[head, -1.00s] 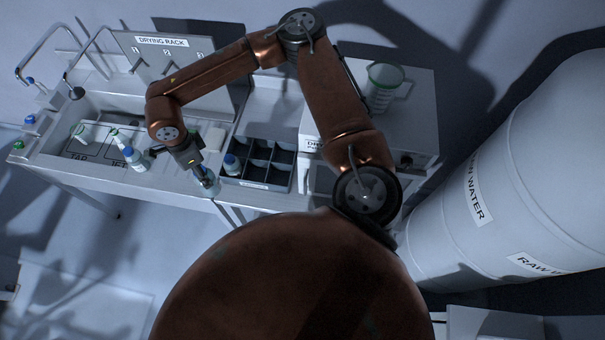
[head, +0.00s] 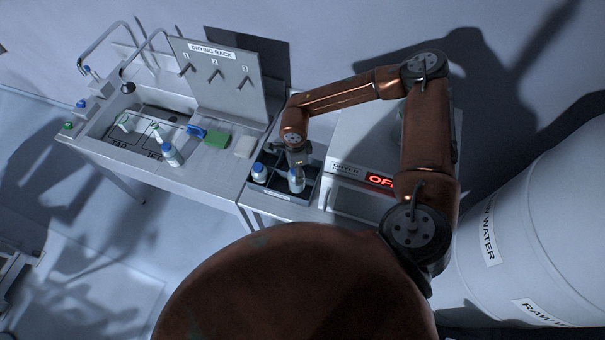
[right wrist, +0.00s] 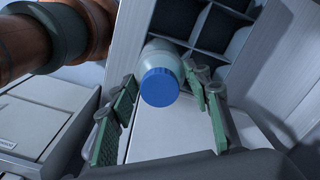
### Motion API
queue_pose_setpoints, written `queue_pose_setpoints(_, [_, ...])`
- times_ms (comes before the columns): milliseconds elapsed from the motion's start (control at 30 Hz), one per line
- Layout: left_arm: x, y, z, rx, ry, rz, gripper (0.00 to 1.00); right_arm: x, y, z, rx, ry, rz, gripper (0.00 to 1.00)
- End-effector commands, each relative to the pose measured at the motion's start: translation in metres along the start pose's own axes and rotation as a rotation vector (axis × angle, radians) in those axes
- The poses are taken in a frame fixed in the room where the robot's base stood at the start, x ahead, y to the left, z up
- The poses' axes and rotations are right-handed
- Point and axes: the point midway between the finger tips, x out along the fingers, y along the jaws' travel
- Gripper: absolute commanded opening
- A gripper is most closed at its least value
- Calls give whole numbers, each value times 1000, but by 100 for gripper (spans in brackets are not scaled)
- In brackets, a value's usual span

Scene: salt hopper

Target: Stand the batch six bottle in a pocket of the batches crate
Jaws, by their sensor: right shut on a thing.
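My right gripper (head: 298,163) is shut on a white bottle with a blue cap (head: 296,181); its label cannot be read. In the head view the bottle is upright over the front of the dark batches crate (head: 271,193). In the right wrist view the blue cap (right wrist: 160,87) faces the camera between the two fingers (right wrist: 165,112), and the crate's pockets (right wrist: 222,28) show beyond it. I cannot tell whether the bottle's base is inside a pocket. Another blue-capped bottle (head: 260,172) stands in the crate's left pocket. My left gripper is not in view.
A blue-capped bottle (head: 171,156) stands at the sink's front edge. A green sponge-like block (head: 216,140) and a white block (head: 245,146) lie left of the crate. The drying rack panel (head: 220,80) rises behind. A dryer (head: 347,165) showing OFF stands right of the crate.

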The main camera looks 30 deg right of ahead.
Motion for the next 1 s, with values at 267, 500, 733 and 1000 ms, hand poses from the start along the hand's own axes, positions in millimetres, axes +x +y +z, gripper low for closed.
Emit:
queue_pose_setpoints(267, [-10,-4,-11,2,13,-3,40,18,0,-16,0,0,0,0])
queue_pose_setpoints(500, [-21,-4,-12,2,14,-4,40,47,0,-21,1,0,2,0])
queue_pose_setpoints(733, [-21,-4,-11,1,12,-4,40,57,-1,-22,2,-1,-1,0])
queue_pose_setpoints(1000, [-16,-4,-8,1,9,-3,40,62,-1,-22,2,-1,-1,0])
